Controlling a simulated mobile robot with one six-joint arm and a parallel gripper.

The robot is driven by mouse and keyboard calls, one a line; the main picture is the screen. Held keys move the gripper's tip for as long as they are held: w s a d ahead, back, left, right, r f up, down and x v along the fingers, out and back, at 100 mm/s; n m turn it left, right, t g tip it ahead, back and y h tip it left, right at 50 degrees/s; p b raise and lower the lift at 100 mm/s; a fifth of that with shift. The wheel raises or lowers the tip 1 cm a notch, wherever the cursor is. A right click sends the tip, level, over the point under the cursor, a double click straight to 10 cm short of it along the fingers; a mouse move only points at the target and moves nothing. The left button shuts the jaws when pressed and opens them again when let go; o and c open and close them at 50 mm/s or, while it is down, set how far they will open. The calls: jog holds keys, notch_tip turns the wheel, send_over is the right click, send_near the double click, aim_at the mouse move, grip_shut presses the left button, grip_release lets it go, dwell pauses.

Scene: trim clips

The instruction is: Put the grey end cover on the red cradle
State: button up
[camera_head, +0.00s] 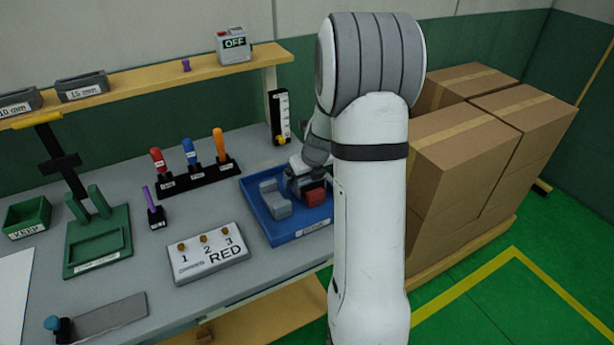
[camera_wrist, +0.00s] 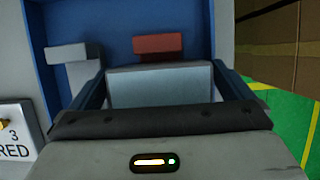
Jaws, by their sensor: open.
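My gripper (camera_head: 306,186) points down into the blue tray (camera_head: 256,219) on the bench. In the wrist view its open fingers (camera_wrist: 160,72) stand on either side of a pale grey block (camera_wrist: 160,90), with a narrow gap at each side; I cannot tell if they touch it. A red block (camera_wrist: 158,45) lies just beyond the fingertips; it shows in the head view under the gripper (camera_head: 316,197). Another grey stepped part (camera_head: 275,199) sits to the left in the tray, also in the wrist view (camera_wrist: 73,52). I cannot tell which grey piece is the end cover, or whether the red block is the cradle.
A black rack of coloured-handled tools (camera_head: 196,178) is behind left. A green fixture (camera_head: 97,245) is at the left. Stacked cartons (camera_head: 470,165) stand right of the bench.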

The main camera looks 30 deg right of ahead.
aim_at(314, 189)
jog(key=v, duration=1.1)
jog(key=s+a+r+n, duration=0.1)
jog(key=s+a+n, duration=0.4)
jog(key=n, duration=0.7)
jog(key=s+a+r+n+g, duration=0.1)
jog(key=s+a+r+n, duration=0.1)
jog(key=s+a+n, duration=0.3)
jog(key=s+a+r+n, duration=0.1)
jog(key=s+a+n, duration=0.5)
jog(key=s+n, duration=0.6)
jog(key=shift+r+n, duration=0.4)
jog(key=shift+n, duration=2.9)
jog(key=shift+s, duration=0.1)
